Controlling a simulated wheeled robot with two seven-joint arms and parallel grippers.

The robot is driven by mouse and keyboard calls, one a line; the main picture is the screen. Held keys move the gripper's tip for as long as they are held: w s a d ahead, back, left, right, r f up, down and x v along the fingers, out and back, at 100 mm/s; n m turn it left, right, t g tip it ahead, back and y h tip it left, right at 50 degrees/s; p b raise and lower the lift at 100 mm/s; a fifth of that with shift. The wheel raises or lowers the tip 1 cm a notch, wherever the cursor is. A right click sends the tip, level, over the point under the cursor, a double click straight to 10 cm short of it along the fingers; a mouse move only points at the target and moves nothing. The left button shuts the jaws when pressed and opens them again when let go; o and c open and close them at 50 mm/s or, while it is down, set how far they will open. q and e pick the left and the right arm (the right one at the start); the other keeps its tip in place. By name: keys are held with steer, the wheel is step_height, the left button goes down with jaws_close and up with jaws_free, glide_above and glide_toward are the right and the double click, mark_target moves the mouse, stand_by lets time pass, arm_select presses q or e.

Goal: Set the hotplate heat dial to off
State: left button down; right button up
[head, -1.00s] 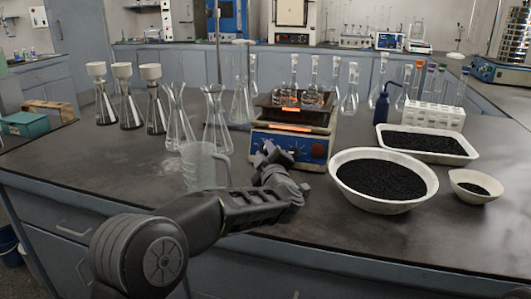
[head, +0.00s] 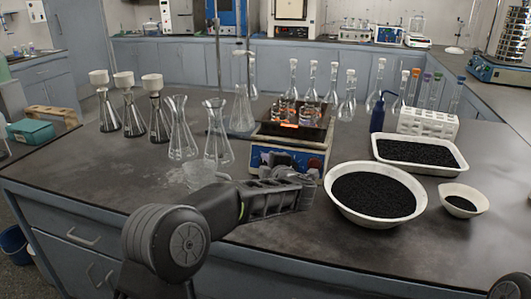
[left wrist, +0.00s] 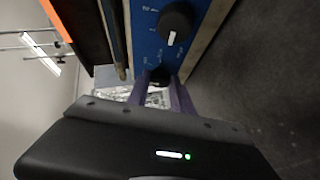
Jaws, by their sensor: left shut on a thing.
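The hotplate's blue front panel (head: 262,157) faces me in the head view, partly hidden by my left gripper (head: 285,168). In the left wrist view the blue panel (left wrist: 198,12) carries two black dials. One dial (left wrist: 175,22) is clear of the gripper and shows a white pointer mark and small white markings around it. The other dial (left wrist: 160,75) sits between the fingertips of my left gripper (left wrist: 162,82), which is shut on it. Its pointer is hidden, and I cannot read which dial is for heat. My right gripper is not in view.
Glass flasks stand on the hotplate's glowing top (head: 285,125). A glass beaker (head: 200,174) and conical flasks (head: 217,135) stand left of my gripper. A white bowl of black grains (head: 372,195) is close on its right. The front bench edge is clear.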

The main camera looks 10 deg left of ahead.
arm_select(q)
steer(key=n+g+h+p, duration=0.1)
steer(key=n+p, duration=0.2)
steer(key=p, duration=0.3)
steer(key=r+n+g+h+p, duration=0.1)
steer(key=n+g+h+p, duration=0.1)
steer(key=p, duration=0.4)
steer(key=n+g+h+p, duration=0.1)
steer(key=n+g+p, duration=0.1)
steer(key=n+p, duration=0.2)
steer(key=shift+w+a+r+n+p, duration=0.2)
steer(key=shift+a+r+n+p, duration=0.15)
steer(key=shift+p, duration=0.9)
steer(key=shift+f+n+h+p, duration=0.15)
steer(key=shift+n+h+p, duration=0.3)
steer(key=shift+p, duration=0.1)
steer(key=shift+f+p, duration=0.1)
steer(key=shift+p, duration=0.2)
steer(key=c, duration=1.1)
jaws_free()
steer(key=shift+c, duration=0.2)
